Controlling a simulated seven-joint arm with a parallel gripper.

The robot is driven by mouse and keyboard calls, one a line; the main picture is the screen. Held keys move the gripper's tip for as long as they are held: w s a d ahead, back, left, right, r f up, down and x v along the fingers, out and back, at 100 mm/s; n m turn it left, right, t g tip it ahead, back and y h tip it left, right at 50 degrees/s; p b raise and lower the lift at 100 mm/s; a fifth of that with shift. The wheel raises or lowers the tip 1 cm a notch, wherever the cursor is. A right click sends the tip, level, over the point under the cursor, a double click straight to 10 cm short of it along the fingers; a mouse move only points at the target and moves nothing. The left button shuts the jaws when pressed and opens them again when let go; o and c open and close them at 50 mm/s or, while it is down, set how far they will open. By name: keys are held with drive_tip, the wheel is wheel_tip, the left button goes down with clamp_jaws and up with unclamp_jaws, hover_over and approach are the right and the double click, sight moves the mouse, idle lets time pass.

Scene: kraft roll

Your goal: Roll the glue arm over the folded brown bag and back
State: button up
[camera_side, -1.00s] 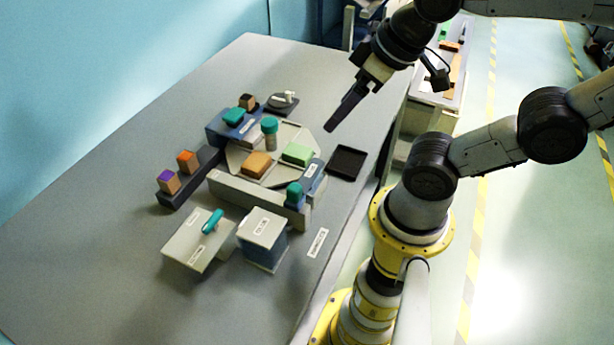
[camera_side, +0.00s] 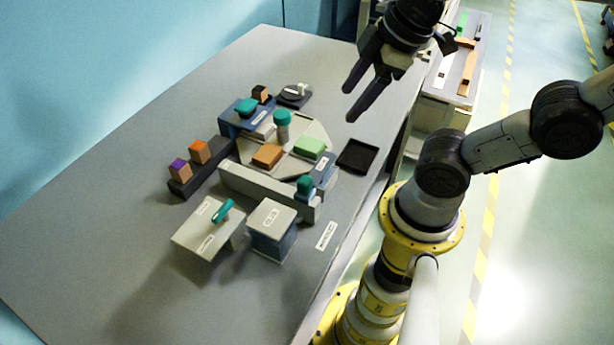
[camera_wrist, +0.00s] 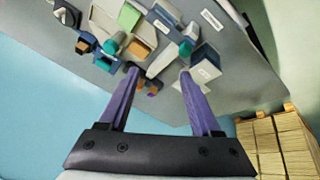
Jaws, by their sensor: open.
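In the side view, a brown-orange folded block (camera_side: 268,155), which looks like the bag, lies on a pale plate (camera_side: 243,150). A long grey bar (camera_side: 262,190) with a teal knob (camera_side: 305,186) at its right end lies along the plate's near side. It may be the glue arm, but I cannot be sure. My gripper (camera_side: 348,106) is open and empty, above the table's right edge, up and right of the plate. In the wrist view my gripper (camera_wrist: 158,71) shows two spread purple fingers, with the brown block (camera_wrist: 139,48) visible beyond them.
A green block (camera_side: 309,147) and a teal-capped post (camera_side: 282,125) stand on the plate. A black tray (camera_side: 357,156) lies to its right. A dark rack (camera_side: 195,175) stands left; a pale box (camera_side: 271,220) and a teal-handled panel (camera_side: 208,228) stand in front. The left tabletop is clear.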

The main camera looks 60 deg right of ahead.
drive_tip(key=w+a+n+g, duration=0.3)
drive_tip(key=w+n, duration=0.1)
drive_tip(key=n, duration=0.4)
drive_tip(key=n+g, duration=0.2)
drive_tip(key=n, duration=0.2)
approach(304, 179)
wheel_tip(304, 179, down, 10)
drive_tip(key=shift+s+f, duration=0.15)
drive_tip(key=shift+s, duration=0.05)
clamp_jaws()
idle(0.9)
